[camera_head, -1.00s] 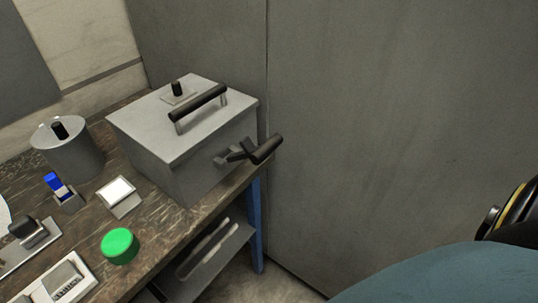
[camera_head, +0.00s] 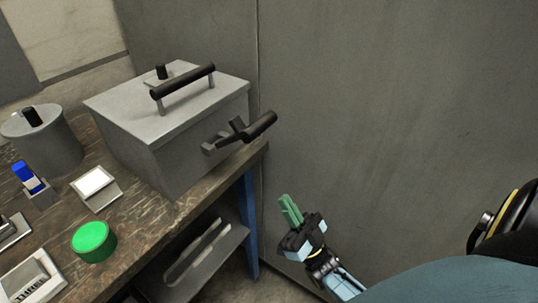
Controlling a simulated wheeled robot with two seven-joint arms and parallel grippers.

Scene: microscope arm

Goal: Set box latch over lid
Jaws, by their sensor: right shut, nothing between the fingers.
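A grey metal box (camera_head: 185,165) stands at the back right end of the workbench, with its flat lid (camera_head: 125,104) down on it. The lid has a black bar handle (camera_head: 183,81) and a small black knob on a plate. The latch (camera_head: 240,132), a grey arm with a black grip, sticks out from the box's right-hand face, below the lid's edge. My right gripper (camera_head: 290,210) has green fingertips, is shut and empty, and is in the air right of the bench, below and right of the latch, apart from it. My left gripper is not in view.
The bench (camera_head: 140,215) also holds a grey canister (camera_head: 45,145), a blue-topped switch (camera_head: 27,177), a white-topped tilted block (camera_head: 95,187), a green round button (camera_head: 94,241) and a labelled plate (camera_head: 30,280). A shelf lies below. A grey wall stands close behind; space right of the bench is free.

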